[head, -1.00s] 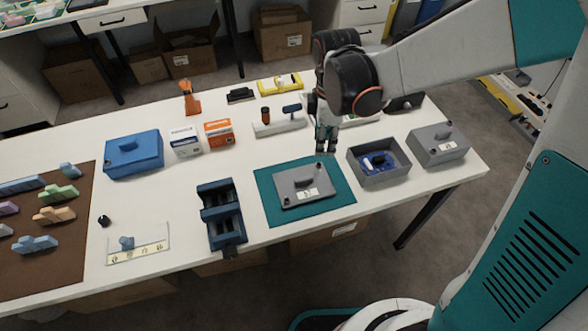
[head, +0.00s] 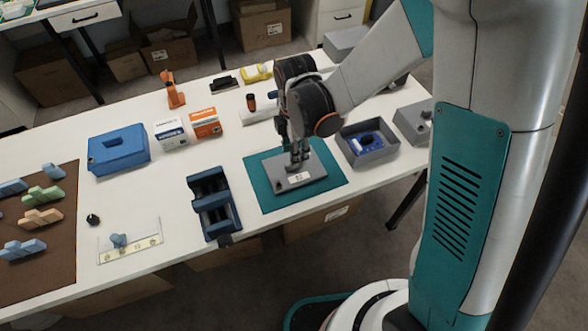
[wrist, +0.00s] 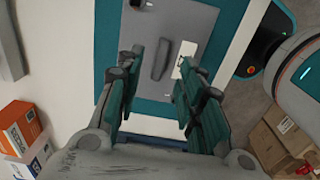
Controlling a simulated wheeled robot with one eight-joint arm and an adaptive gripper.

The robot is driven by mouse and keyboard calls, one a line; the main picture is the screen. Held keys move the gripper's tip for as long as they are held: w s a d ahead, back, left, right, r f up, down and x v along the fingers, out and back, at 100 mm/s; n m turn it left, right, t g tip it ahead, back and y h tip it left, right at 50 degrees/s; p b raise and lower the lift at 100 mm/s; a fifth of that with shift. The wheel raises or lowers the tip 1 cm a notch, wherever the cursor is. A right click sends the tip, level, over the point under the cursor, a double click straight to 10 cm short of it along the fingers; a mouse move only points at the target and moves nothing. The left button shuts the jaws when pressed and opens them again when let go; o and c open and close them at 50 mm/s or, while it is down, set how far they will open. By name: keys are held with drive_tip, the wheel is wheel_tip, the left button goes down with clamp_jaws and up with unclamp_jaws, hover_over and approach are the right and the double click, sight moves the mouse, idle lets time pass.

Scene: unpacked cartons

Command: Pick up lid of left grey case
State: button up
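A flat grey lid or low case (head: 316,172) with a bar handle lies on a teal mat (head: 264,193). A white label is near its front edge. In the wrist view I see its grey top (wrist: 195,22) and the bar handle (wrist: 161,58). My gripper (head: 298,162) is above it, pointing down. In the wrist view my gripper (wrist: 157,72) is open and empty, with its fingers to either side of the handle. I cannot tell how far the tips are above the top. My gripper partly hides the handle in the head view.
An open grey case (head: 368,152) holding a blue item stands right of the mat. A closed grey case (head: 414,122) is farther right, partly behind my arm. A dark blue fixture (head: 214,205) stands left of the mat. A blue case (head: 118,152) and small boxes are farther left.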

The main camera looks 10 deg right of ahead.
sight(277, 168)
wheel_tip(277, 168, down, 5)
drive_tip(key=b, duration=0.2)
drive_tip(key=shift+a+b, duration=0.15)
drive_tip(key=shift+b, duration=0.15)
drive_tip(key=shift+r, duration=0.1)
clamp_jaws()
